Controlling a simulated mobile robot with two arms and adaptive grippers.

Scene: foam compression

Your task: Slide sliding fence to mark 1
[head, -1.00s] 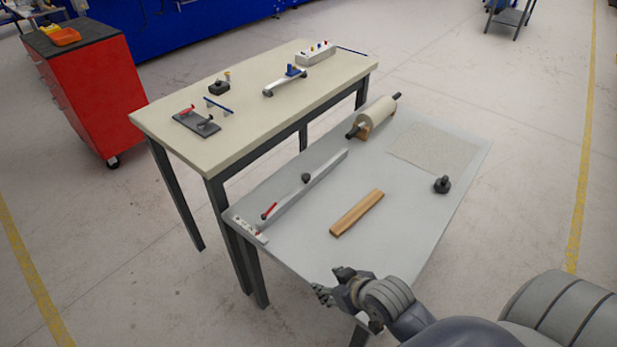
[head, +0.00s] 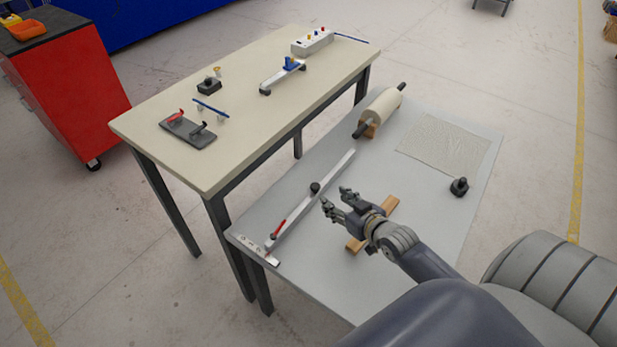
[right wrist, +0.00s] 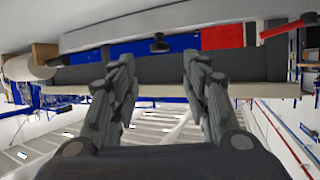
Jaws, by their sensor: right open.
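The sliding fence (head: 334,172) is a long, pale bar on the grey table, lying diagonally near its left edge. It carries a black knob (head: 315,187) and a red lever (head: 279,229). A pale marked strip (head: 258,249) lies at its near end; its marks are too small to read. My right gripper (head: 336,198) is open and empty, just right of the fence and close to the knob, with no clear contact. In the right wrist view, the knob (right wrist: 160,45) shows beyond the open fingers, and the red lever (right wrist: 288,28) is at upper right. My left gripper is not in view.
A wooden block (head: 388,207) lies partly behind my right gripper. A roll on a stand (head: 381,110), a textured sheet (head: 445,143) and a black knobbed object (head: 459,186) are farther back. A beige table (head: 240,100) with small fixtures stands behind the fence.

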